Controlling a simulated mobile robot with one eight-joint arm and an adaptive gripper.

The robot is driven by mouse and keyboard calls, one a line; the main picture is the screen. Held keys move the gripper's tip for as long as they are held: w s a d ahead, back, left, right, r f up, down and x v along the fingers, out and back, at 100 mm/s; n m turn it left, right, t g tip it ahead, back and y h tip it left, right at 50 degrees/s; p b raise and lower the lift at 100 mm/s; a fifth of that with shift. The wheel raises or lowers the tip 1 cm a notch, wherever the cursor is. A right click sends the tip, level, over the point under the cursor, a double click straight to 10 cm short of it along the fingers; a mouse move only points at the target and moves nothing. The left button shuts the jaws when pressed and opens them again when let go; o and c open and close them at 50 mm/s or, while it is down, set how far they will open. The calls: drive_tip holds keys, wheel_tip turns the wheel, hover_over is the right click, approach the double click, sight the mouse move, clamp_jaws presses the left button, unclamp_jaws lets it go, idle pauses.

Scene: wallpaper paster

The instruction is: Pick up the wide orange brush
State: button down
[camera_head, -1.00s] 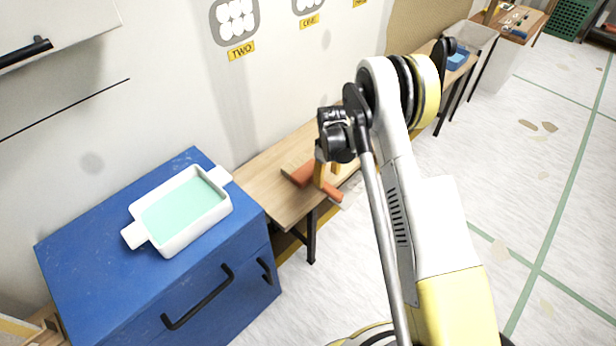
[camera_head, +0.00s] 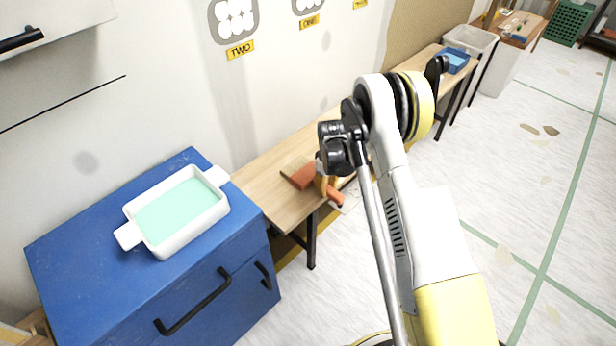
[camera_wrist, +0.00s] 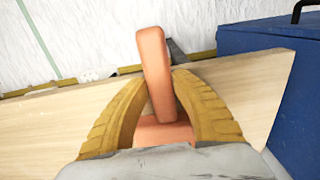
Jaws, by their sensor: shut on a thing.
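The wide orange brush (camera_head: 303,176) is at the near end of the wooden table, with its handle (camera_head: 336,195) pointing toward the front edge. In the wrist view its orange handle (camera_wrist: 154,62) runs between my yellow fingers, and part of its orange body (camera_wrist: 163,130) shows behind them. My gripper (camera_wrist: 160,82) is shut on the brush, a finger on each side of the handle. In the head view my gripper (camera_head: 325,184) partly covers the brush. I cannot tell whether the brush touches the tabletop.
The wooden table (camera_head: 270,190) runs along the wall. A blue cabinet (camera_head: 90,255) stands at its left with a white tray (camera_head: 218,212) on top. A blue box (camera_head: 455,60) is at the table's far end. Open floor lies to the right.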

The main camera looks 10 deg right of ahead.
drive_tip(key=shift+r, duration=0.1)
wheel_tip(320, 180, up, 4)
drive_tip(key=p, duration=0.3)
drive_tip(key=shift+r, duration=0.25)
drive_tip(key=s+d+r+p, duration=0.3)
drive_tip(key=s+d+r, duration=0.2)
drive_tip(key=d, duration=0.5)
drive_tip(key=shift+d+r+p, duration=0.3)
drive_tip(key=shift+r+p, duration=0.1)
drive_tip(key=shift+r, duration=0.2)
